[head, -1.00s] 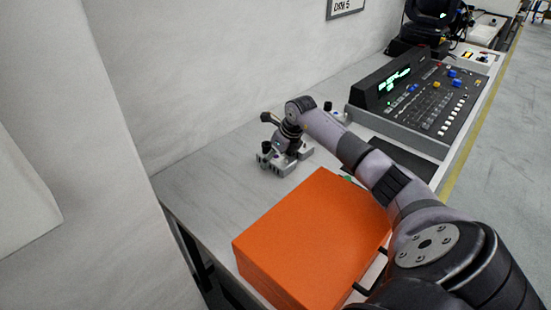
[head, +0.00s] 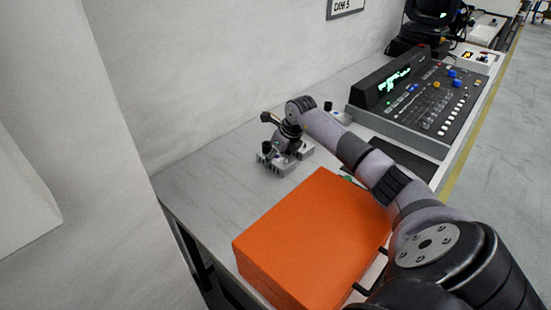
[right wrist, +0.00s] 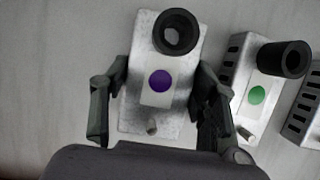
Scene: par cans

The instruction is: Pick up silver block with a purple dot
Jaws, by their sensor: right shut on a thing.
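The silver block with a purple dot (right wrist: 148,112) shows in the right wrist view, with a dark round cylinder at its far end and a small peg near my gripper. My right gripper (right wrist: 160,85) has one finger on each side of this block and is shut on it. In the head view the right gripper (head: 284,150) is down among the silver blocks on the table, and my own arm hides much of them. The purple dot cannot be made out there. My left gripper is in neither view.
A silver block with a green dot (right wrist: 256,95) stands close on the right, with another slotted block (right wrist: 308,115) beyond it. An orange box (head: 315,235) stands in front on the table (head: 195,185). A mixing console (head: 420,100) is behind right. The table's left part is clear.

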